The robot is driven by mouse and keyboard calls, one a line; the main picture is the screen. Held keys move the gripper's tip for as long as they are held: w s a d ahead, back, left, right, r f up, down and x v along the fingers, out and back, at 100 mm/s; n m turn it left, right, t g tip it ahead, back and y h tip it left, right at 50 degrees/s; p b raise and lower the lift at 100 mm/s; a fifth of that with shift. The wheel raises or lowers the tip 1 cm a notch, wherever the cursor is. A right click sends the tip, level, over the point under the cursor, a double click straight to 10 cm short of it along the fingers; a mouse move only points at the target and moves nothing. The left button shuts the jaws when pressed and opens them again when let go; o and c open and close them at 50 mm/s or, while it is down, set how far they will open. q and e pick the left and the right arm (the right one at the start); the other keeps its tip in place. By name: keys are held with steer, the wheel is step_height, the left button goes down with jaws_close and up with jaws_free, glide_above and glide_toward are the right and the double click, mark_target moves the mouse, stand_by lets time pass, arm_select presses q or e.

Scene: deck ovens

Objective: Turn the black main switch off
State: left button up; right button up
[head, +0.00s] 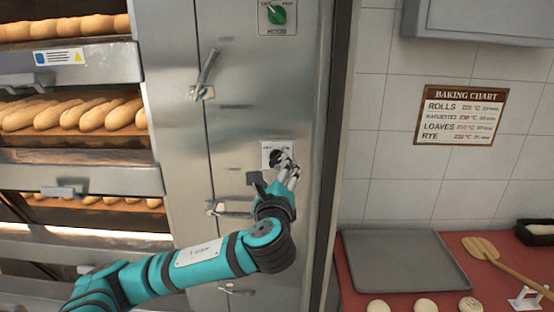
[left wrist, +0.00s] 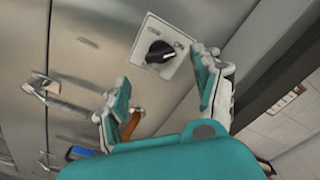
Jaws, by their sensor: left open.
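The black main switch (left wrist: 160,52) is a round rotary knob on a pale square plate (left wrist: 146,42) on the steel oven panel. In the head view the knob (head: 276,157) is partly hidden by my left gripper (head: 287,168). In the left wrist view my left gripper (left wrist: 160,90) is open and empty, with its fingers apart below and to the right of the knob. I see no contact with the knob. The knob's pale pointer mark lies toward the right in the wrist view. My right gripper is not in view.
A green switch (head: 277,14) sits higher on the same panel. Metal latch handles (head: 205,75) stick out left of the switches. Bread-filled oven decks (head: 70,115) are at the left. A red counter (head: 500,262) with a grey tray (head: 405,262) is at the right.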

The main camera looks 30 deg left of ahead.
mark_target(277, 163)
arm_select(q)
steer(key=p+x, duration=0.1)
steer(key=x, duration=0.4)
steer(key=shift+w+d, duration=0.1)
steer(key=shift+d, duration=0.1)
steer(key=shift+w+a+p, duration=0.35)
steer(key=shift+w+a, duration=0.1)
steer(key=shift+w, duration=0.1)
steer(key=c, duration=0.9)
steer(key=shift+c, duration=1.3)
steer(key=shift+f, duration=0.1)
